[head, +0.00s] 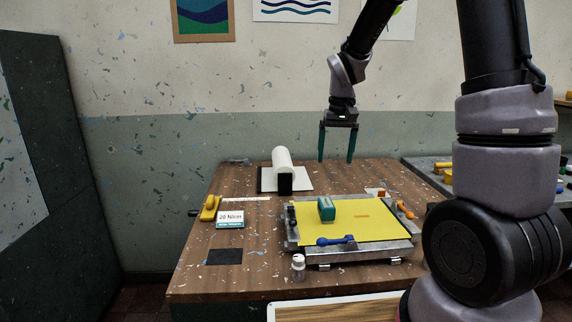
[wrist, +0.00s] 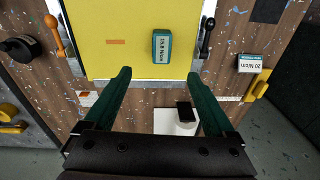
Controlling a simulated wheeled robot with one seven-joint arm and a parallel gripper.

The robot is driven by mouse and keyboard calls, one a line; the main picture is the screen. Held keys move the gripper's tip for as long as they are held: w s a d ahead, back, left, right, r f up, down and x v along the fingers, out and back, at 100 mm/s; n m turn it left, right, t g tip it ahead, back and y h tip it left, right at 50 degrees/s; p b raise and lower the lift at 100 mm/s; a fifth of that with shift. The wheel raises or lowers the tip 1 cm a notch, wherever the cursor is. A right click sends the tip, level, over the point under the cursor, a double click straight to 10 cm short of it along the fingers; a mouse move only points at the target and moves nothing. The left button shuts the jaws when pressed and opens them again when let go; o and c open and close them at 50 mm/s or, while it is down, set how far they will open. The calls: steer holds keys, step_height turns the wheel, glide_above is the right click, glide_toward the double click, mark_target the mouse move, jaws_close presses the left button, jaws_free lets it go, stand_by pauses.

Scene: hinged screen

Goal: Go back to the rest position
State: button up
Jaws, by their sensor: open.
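My gripper (head: 336,157) hangs in the air above the back of the wooden table, pointing down, with its two green fingers apart and nothing between them. It also shows open and empty in the wrist view (wrist: 160,75). The yellow screen (head: 375,228) lies flat in a metal frame on the table, and also shows in the wrist view (wrist: 120,62). A teal meter (head: 326,208) stands on the screen, apart from my gripper; its face in the wrist view (wrist: 162,47) seems to read about 25.8 N/cm.
A blue handle (head: 335,240) and an orange handle (head: 404,209) sit at the frame's edges. A 20 N/cm card (head: 230,219), yellow tool (head: 210,207), dark square (head: 225,256) and small bottle (head: 298,267) are on the table (head: 200,280). A white roll (head: 282,160) stands behind.

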steer(key=s+d+r+m+t, duration=0.1)
steer(key=s+d+r+t, duration=0.1)
steer(key=s+r, duration=0.6)
steer(key=s+d+r+m+t+y, duration=0.1)
steer(key=s+r+t, duration=0.3)
steer(key=s+r, duration=0.5)
steer(key=s+d+m, duration=0.1)
steer(key=s, duration=0.2)
steer(key=shift+s+d+m+y, duration=0.15)
steer(key=shift+d+m+y, duration=0.15)
